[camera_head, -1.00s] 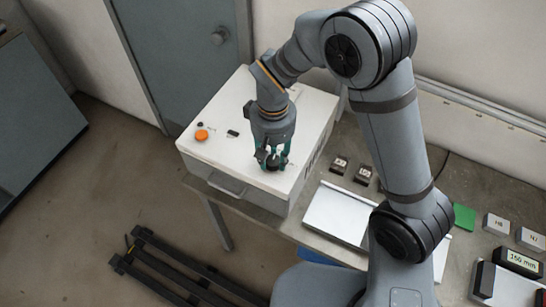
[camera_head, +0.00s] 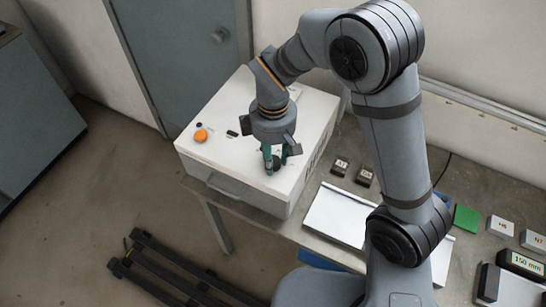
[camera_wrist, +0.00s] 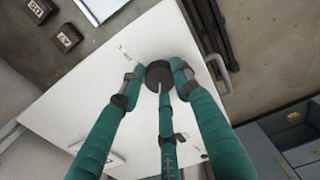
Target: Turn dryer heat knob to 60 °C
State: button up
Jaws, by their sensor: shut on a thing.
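The white dryer (camera_head: 300,107) is a box on the table. Its dark round knob (camera_wrist: 159,74) sits on the top face and carries a pale pointer line, towards the picture's bottom in the wrist view. My gripper (camera_wrist: 158,76), with green fingers, is shut on the knob, with fingertips against its left and right sides and another finger below. In the head view my gripper (camera_head: 275,160) points down at the near right of the dryer's top and mostly hides the knob. Small markings beside the knob are too small to read.
An orange button (camera_head: 200,135) and a small black switch (camera_head: 232,133) are on the dryer's top left. Small dark labelled blocks (camera_head: 340,166) and a pale tray (camera_head: 335,214) lie to the right. A black rack (camera_head: 170,270) stands on the floor at front.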

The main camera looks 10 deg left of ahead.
jog(key=shift+n, duration=0.6)
jog(key=o, duration=1.1)
jog(key=shift+o, duration=0.2)
notch_tip(320, 180, up, 12)
notch_tip(320, 180, down, 12)
dwell(0.8)
